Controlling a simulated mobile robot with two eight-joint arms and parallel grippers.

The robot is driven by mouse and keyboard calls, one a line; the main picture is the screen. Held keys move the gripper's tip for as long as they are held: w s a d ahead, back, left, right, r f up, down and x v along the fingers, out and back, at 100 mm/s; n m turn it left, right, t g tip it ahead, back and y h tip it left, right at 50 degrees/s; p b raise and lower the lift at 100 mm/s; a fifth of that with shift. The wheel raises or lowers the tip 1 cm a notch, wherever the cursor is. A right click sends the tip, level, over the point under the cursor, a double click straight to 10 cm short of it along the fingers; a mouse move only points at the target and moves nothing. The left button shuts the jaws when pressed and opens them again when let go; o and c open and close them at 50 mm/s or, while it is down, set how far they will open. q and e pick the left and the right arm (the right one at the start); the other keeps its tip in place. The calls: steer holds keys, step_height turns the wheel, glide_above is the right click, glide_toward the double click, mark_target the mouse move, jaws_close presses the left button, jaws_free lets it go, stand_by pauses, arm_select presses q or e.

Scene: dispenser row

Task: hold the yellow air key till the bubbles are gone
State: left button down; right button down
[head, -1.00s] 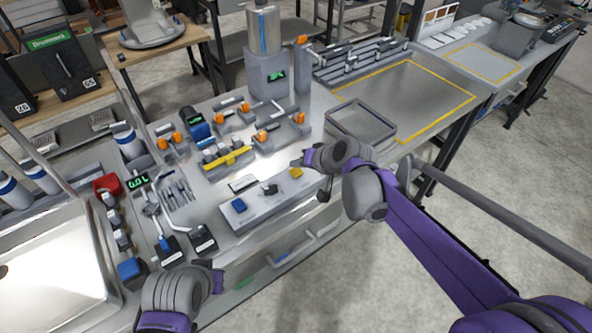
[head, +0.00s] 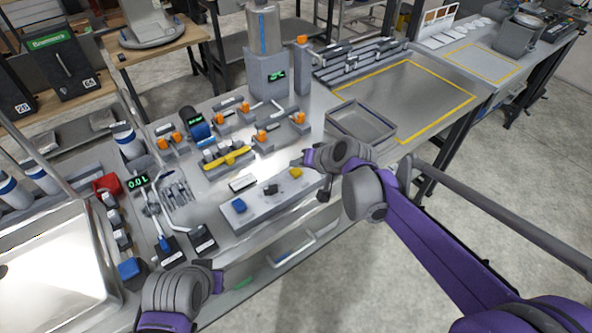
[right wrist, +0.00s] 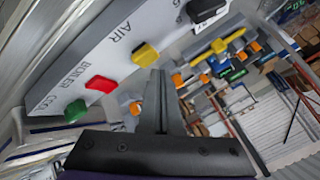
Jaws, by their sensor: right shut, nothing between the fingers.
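The yellow air key (head: 295,173) sits at the right of a grey key box (head: 262,213) on the bench. In the right wrist view the yellow key (right wrist: 145,54) is beside the word AIR. My right gripper (head: 302,163) is shut and empty at this key. In the right wrist view its fingertips (right wrist: 157,72) are just beside the key; I cannot tell whether they press it. My left arm shows at the bottom left of the head view, with its fingers hidden. I cannot make out bubbles anywhere.
A black key (right wrist: 205,8), a red key (right wrist: 100,84) and a green key (right wrist: 75,111) flank the yellow one. A blue key (head: 239,205) is at the box's left. A yellow lever (head: 227,159) stands behind. An empty grey tray (head: 385,137) lies to the right.

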mark_target(298, 173)
arm_select(q)
steer(key=shift+f, duration=0.1)
arm_select(e)
steer(key=shift+f, duration=0.1)
arm_select(q)
steer(key=shift+s+f, duration=0.15)
steer(key=shift+f, duration=0.1)
arm_select(e)
steer(key=shift+f, duration=0.35)
arm_select(q)
steer(key=shift+s+f+b, duration=0.15)
steer(key=shift+f+b, duration=0.25)
steer(key=shift+b, duration=0.15)
arm_select(e)
steer(key=shift+f, duration=0.55)
arm_select(q)
steer(key=shift+r, duration=0.1)
arm_select(e)
steer(key=shift+r, duration=0.1)
stand_by(4.8)
arm_select(q)
steer(key=shift+w+r+p, duration=0.35)
steer(key=shift+r+p, duration=0.2)
steer(key=shift+r, duration=0.1)
arm_select(e)
steer(key=shift+r, duration=0.85)
